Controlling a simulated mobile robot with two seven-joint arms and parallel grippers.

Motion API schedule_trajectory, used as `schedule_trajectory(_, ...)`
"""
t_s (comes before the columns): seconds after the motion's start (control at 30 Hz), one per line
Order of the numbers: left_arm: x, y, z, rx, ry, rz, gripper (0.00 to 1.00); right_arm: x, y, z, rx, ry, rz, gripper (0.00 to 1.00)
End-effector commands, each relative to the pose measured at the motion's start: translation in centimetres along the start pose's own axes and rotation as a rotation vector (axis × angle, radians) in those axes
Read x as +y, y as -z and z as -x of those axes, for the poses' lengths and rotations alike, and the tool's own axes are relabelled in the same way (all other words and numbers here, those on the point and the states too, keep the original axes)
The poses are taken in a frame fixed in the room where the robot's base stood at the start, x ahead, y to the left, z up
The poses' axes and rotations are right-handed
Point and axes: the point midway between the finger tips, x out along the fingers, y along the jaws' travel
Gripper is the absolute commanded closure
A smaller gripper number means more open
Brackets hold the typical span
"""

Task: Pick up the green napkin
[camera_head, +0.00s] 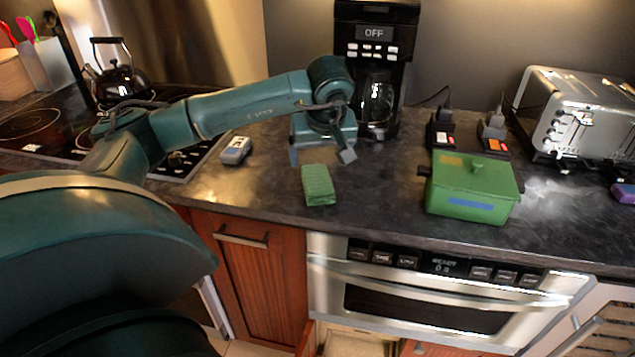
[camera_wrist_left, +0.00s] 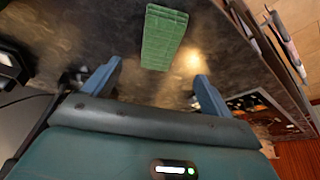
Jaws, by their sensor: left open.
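The green napkin (camera_head: 318,185) is a folded, block-like green cloth lying on the dark countertop near its front edge. It also shows in the left wrist view (camera_wrist_left: 163,37) at the top, beyond and between the fingers. My left gripper (camera_head: 322,156) is open and empty, above the counter just behind the napkin in the head view. Its two blue fingers (camera_wrist_left: 155,82) are spread wide in the left wrist view, and nothing is between their tips. The napkin appears apart from the fingers. My right gripper is not in view.
A green lidded pot (camera_head: 472,188) stands to the right on the counter. A coffee maker (camera_head: 373,60) stands behind my gripper. A silver toaster (camera_head: 575,115) is at the right, and a small grey device (camera_head: 236,150) lies left. The counter around the napkin is clear.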

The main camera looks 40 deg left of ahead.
Motion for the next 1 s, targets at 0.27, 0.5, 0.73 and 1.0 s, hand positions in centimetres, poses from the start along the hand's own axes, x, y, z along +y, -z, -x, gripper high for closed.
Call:
schedule_trajectory(0.27, 0.0, -0.1, -3.6, -0.002, -0.002, 0.000, 0.15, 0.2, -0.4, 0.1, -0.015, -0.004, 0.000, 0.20)
schedule_trajectory(0.5, 0.0, 0.0, -6.1, -0.005, 0.002, 0.000, 0.15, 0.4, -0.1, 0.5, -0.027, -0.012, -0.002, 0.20)
schedule_trajectory(0.73, 0.1, -0.1, -8.8, -0.003, -0.002, 0.001, 0.15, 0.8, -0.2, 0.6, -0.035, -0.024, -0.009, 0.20)
schedule_trajectory(1.0, 0.1, -0.1, -9.0, -0.002, -0.003, 0.000, 0.18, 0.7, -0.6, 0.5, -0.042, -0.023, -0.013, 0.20)
